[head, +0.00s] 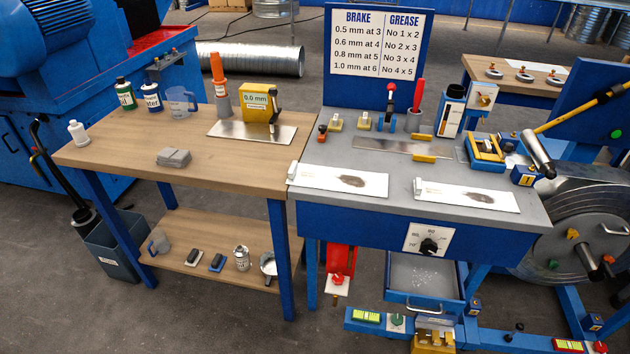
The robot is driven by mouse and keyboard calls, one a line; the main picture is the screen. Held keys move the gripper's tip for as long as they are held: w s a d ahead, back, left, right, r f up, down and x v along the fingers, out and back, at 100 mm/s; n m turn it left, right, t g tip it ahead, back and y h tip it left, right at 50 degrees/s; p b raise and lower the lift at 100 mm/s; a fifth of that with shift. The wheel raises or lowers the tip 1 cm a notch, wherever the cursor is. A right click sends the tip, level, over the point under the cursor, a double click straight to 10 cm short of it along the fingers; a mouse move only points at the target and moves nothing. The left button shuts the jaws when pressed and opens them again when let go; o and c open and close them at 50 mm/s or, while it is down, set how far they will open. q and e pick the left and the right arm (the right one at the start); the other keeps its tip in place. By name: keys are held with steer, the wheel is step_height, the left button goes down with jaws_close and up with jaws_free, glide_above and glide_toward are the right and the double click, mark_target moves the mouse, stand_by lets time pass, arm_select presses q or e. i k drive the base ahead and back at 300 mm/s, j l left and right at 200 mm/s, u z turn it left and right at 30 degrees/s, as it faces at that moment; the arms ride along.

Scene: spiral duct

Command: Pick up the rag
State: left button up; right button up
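A small grey folded cloth that looks like the rag (174,157) lies on the wooden top of the left workbench (110,160), near its front middle. Nothing touches it and its top is uncovered. Neither of my grippers shows in the head view.
Behind the rag stand a green-labelled bottle (125,93), a dark blue bottle (151,96) and a clear jug (181,102). A white bottle (78,133) is at the left end. A metal plate (230,130) lies to the right. The wood around the rag is clear.

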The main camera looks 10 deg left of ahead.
mark_target(168, 156)
steer(key=u, duration=1.25)
steer(key=z, duration=1.4)
steer(key=u, duration=1.4)
steer(key=i+z, duration=0.1)
steer(key=i, duration=0.15)
